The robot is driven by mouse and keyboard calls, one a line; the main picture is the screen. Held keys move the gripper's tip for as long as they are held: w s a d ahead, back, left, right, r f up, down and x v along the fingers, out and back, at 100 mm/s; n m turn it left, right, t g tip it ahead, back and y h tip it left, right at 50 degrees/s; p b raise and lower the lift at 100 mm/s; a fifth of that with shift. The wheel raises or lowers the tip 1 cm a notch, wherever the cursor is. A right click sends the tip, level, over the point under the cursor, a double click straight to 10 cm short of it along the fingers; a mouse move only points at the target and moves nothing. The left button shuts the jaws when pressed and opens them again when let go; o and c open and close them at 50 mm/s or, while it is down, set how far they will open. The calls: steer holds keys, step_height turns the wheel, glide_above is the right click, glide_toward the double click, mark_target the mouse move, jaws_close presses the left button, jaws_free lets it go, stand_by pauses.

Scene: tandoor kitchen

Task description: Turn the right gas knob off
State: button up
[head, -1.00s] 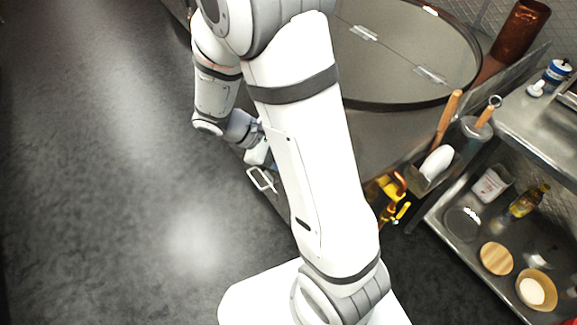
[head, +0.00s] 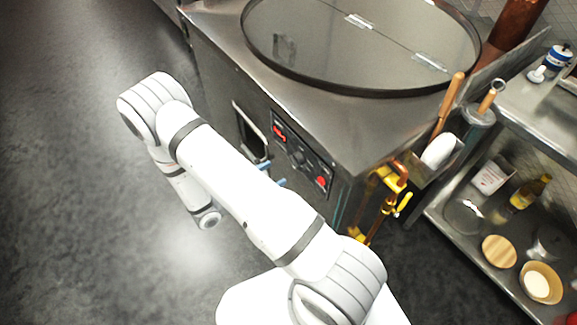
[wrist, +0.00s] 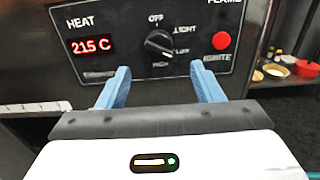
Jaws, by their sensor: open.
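A dark round knob (wrist: 158,42) sits on the black control panel of the steel tandoor, and the panel also shows in the head view (head: 310,166). Labels OFF, LIGHT, LOW and HIGH surround the knob. Its pale mark seems to slant to the lower right, toward LOW, away from OFF at the top. It is the only knob I can make out on this panel. My gripper (wrist: 162,88) is open and empty, its blue fingers spread below the knob in the wrist view and apart from it. The fingers also show in front of the panel in the head view (head: 272,175).
A red display (wrist: 86,45) reads 215 C left of the knob; a red ignite button (wrist: 221,41) is at its right. Yellow gas piping (head: 385,195) stands beside the tandoor. A steel shelf (head: 470,238) with bowls is at right. Floor at left is clear.

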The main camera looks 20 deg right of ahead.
mark_target(296, 160)
steer(key=w+d+p, duration=0.1)
steer(key=d, duration=0.6)
steer(key=shift+w+d, duration=0.25)
steer(key=shift+d, duration=0.05)
steer(key=shift+f, duration=0.1)
steer(key=c, duration=0.9)
steer(key=shift+a, duration=0.45)
steer(key=shift+c, duration=0.5)
steer(key=shift+d, duration=0.35)
steer(key=shift+s+d+n, duration=0.1)
steer(key=shift+n, duration=0.2)
